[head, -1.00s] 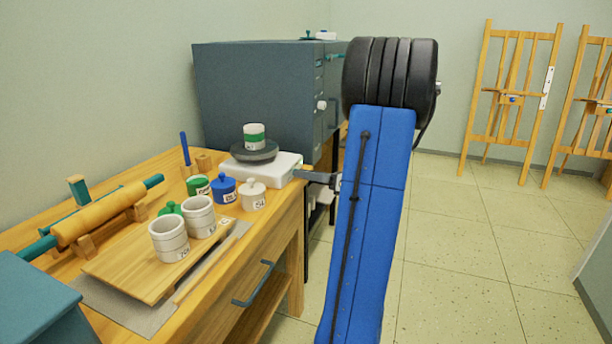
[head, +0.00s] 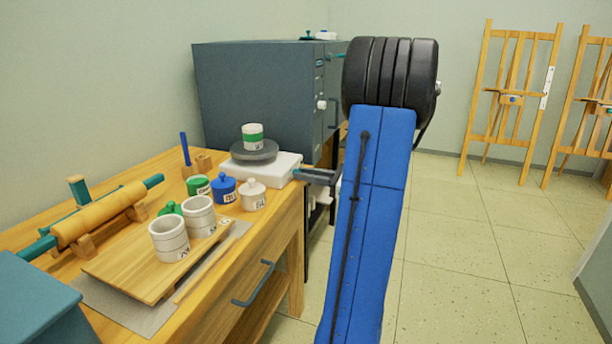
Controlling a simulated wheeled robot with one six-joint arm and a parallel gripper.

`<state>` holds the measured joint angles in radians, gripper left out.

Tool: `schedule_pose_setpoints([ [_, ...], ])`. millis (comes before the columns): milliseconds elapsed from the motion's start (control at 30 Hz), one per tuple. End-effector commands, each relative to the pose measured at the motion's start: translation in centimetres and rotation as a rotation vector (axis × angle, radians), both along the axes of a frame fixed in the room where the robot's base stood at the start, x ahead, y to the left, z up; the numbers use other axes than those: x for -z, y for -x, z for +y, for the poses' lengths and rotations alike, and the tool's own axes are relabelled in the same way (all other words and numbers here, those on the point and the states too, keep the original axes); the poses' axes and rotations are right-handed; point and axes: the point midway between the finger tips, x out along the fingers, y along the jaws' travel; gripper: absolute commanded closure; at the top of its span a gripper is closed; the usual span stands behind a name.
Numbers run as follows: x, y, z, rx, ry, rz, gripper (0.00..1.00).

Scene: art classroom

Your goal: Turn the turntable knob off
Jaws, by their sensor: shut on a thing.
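The turntable (head: 281,171) is a white box with a dark grey round disc (head: 262,153) on top. It stands on the wooden table's back right corner. A white jar with a green band (head: 252,141) stands on the disc. My gripper (head: 299,174), dark and small in this view, reaches in from the right to the turntable's right side. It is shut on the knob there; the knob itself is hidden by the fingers.
White, green and blue pots (head: 223,189) stand in front of the turntable on the table (head: 262,222). A grey cabinet (head: 255,90) stands behind. A wooden roller (head: 100,212) lies at left. Floor at right is clear up to the easels (head: 511,100).

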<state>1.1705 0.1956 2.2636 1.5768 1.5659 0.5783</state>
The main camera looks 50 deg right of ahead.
Motion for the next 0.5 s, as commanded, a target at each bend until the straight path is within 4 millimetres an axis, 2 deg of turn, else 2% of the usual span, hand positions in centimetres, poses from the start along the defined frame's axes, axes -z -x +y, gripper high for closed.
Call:
schedule_pose_setpoints([
  [200, 0.01, 0.01, -0.02, 0.001, 0.104, -0.043, 1.00],
  [500, 0.02, 0.03, -0.01, 0.001, 0.168, -0.070, 1.00],
])
